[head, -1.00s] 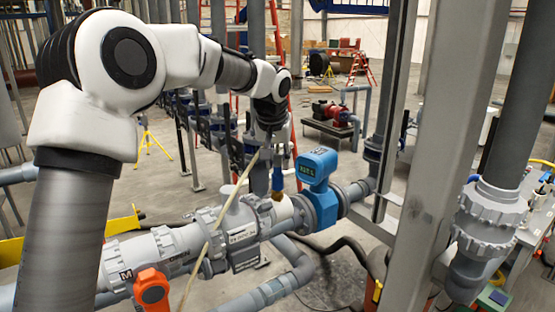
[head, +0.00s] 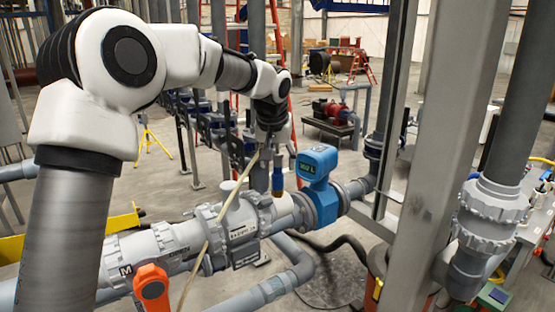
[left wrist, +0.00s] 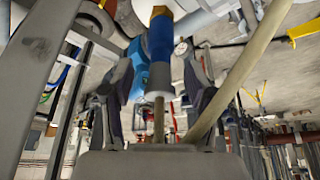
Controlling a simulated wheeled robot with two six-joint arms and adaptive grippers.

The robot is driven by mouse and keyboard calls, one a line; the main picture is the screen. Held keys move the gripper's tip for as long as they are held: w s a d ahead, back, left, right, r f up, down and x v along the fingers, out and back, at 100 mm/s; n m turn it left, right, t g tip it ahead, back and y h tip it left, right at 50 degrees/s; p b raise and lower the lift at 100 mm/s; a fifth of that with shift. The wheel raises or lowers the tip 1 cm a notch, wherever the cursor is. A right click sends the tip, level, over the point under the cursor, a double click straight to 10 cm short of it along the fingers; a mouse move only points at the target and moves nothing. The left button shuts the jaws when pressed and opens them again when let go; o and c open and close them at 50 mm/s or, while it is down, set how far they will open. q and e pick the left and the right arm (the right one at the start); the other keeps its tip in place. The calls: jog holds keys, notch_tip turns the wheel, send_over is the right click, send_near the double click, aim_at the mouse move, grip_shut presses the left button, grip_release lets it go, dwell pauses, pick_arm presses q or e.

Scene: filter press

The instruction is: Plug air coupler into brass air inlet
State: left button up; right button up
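The air coupler (head: 277,181) is a blue sleeve with a pale grey collar, standing nearly upright above the grey pipe. In the left wrist view the coupler (left wrist: 160,45) lies between my fingers, with a beige hose behind it. The brass air inlet (left wrist: 160,12) shows as a brass piece at the coupler's far end and appears to touch it; whether it is fully seated I cannot tell. In the head view the brass (head: 277,194) is small. My left gripper (head: 272,155) is above, its fingers spread either side of the coupler with a visible gap. My right gripper is out of view.
A blue flow meter (head: 317,165) stands on the pipe just right of the coupler. A grey valve with an orange handle (head: 151,290) is at lower left. The beige hose (head: 222,215) crosses the pipe. A grey column (head: 437,150) rises at right.

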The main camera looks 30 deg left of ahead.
pick_arm(q)
jog(key=v, duration=1.2)
dwell(0.3)
